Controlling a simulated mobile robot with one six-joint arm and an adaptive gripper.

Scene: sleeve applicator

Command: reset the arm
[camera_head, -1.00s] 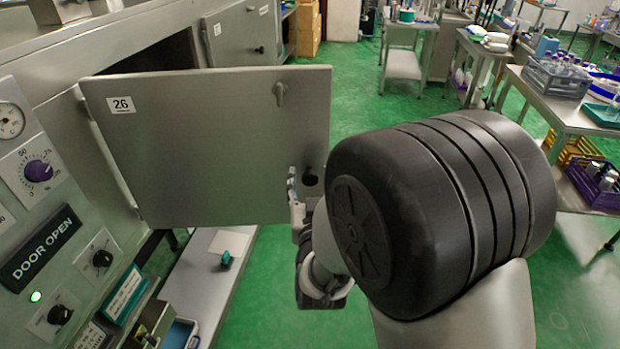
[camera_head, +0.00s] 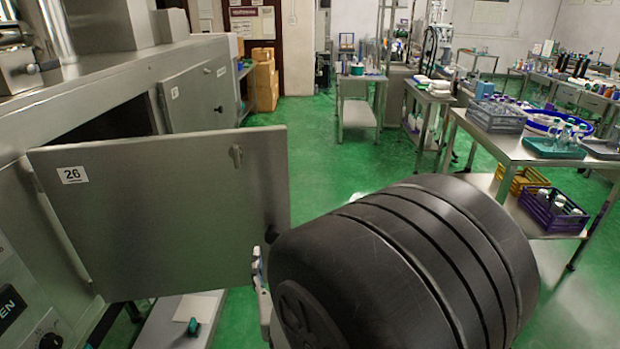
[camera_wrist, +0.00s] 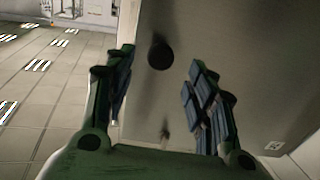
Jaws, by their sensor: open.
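My gripper (camera_wrist: 160,85) is open in the wrist view, its two padded fingers apart with nothing between them. Beyond the fingers is the grey face of the metal door (camera_wrist: 235,65), with a round black knob (camera_wrist: 160,54) showing in the gap. I cannot tell how near the knob is. In the head view the door (camera_head: 170,215), labelled 26, stands swung open. Only a sliver of my gripper (camera_head: 259,272) shows there, near the door's lower right edge; my dark arm joint hides the rest.
The cabinet's opening (camera_head: 115,125) is dark behind the door. Its control panel (camera_head: 25,310) is at lower left. A side table (camera_head: 520,148) with crates and bottles stands at right. Green floor (camera_head: 345,160) lies clear between the door and the tables.

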